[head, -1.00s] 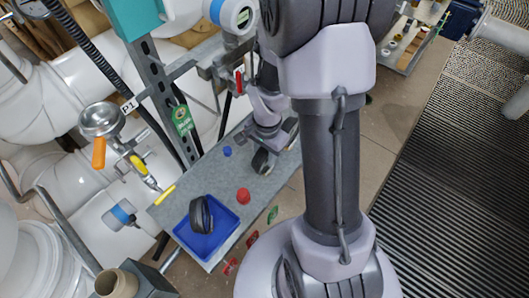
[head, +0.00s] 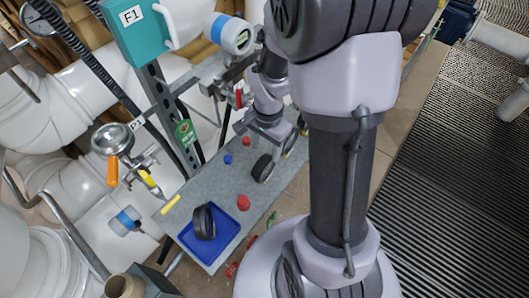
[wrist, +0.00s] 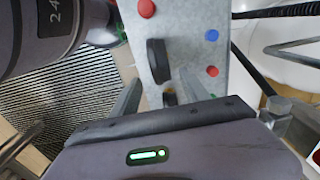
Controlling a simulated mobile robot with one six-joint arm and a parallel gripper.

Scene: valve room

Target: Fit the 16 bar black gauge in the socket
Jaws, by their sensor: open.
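A black gauge (head: 262,168) stands on edge on the grey bench just below my gripper (head: 276,138). In the wrist view this black gauge (wrist: 158,61) shows edge-on, ahead of and between the open fingers of my gripper (wrist: 160,80), apart from them. A second black gauge (head: 204,221) stands in the blue tray (head: 228,236). Another round part (head: 290,146) is partly hidden by the gripper. No dial is readable, so I cannot tell which gauge is 16 bar. I cannot make out the empty socket for certain; pipework with a steel gauge (head: 112,139) is at left.
The bench (head: 225,180) also holds red caps (head: 243,202), a blue cap (head: 228,159) and a yellow marker (head: 171,204). A post with a teal box (head: 140,27) and an orange-handled valve (head: 113,172) stand behind it. Grated floor (head: 460,170) is clear at right.

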